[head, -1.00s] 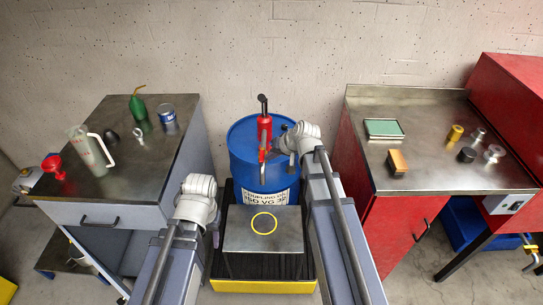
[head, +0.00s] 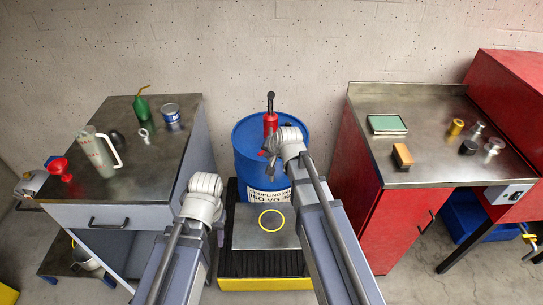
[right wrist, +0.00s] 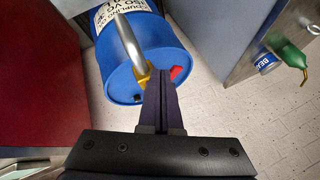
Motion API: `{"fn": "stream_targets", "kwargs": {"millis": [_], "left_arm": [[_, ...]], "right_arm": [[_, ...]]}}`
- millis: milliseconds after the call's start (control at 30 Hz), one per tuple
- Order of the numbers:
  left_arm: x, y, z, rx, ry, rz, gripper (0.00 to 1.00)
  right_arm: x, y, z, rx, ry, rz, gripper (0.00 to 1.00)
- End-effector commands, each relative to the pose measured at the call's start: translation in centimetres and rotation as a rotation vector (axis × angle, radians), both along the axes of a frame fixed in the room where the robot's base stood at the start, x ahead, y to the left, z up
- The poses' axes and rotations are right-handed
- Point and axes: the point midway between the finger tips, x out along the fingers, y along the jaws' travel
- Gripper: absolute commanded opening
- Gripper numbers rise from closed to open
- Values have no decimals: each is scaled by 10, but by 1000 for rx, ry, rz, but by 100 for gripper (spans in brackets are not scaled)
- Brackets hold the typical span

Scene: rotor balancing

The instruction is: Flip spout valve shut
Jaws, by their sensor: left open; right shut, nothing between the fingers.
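A red hand pump (head: 270,122) with a black handle stands on the blue drum (head: 246,140). In the right wrist view the pump's steel spout (right wrist: 130,42) curves over the drum, with a brass-coloured fitting (right wrist: 142,76) at its near end. A red piece (right wrist: 178,72) shows just right of the fingers; I cannot tell whether it is the valve lever. My right gripper (right wrist: 162,74) is shut and empty, its tips close beside the brass fitting; contact is unclear. It covers the spout in the head view (head: 268,148). My left gripper (head: 219,232) is open, low left of the drum, mostly hidden.
A steel plate with a yellow ring (head: 271,220) lies before the drum on a yellow-edged tray (head: 262,284). The left bench (head: 120,190) holds a jug, funnel, oil can and tin. The red cabinet (head: 375,225) at right carries small parts.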

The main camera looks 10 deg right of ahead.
Motion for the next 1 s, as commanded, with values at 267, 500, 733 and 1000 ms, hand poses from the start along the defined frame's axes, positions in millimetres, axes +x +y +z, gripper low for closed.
{"fn": "stream_targets", "kwargs": {"millis": [267,500,733,1000], "left_arm": [[0,0,0,0,0,0,50],[0,0,0,0,0,0,50],[0,0,0,0,0,0,50],[0,0,0,0,0,0,50]], "right_arm": [[10,16,0,-2,-1,-117,0],[20,25,0,-3,0,-331,0],[20,25,0,-1,0,-327,0],[22,20,0,-1,0,-328,0]]}}
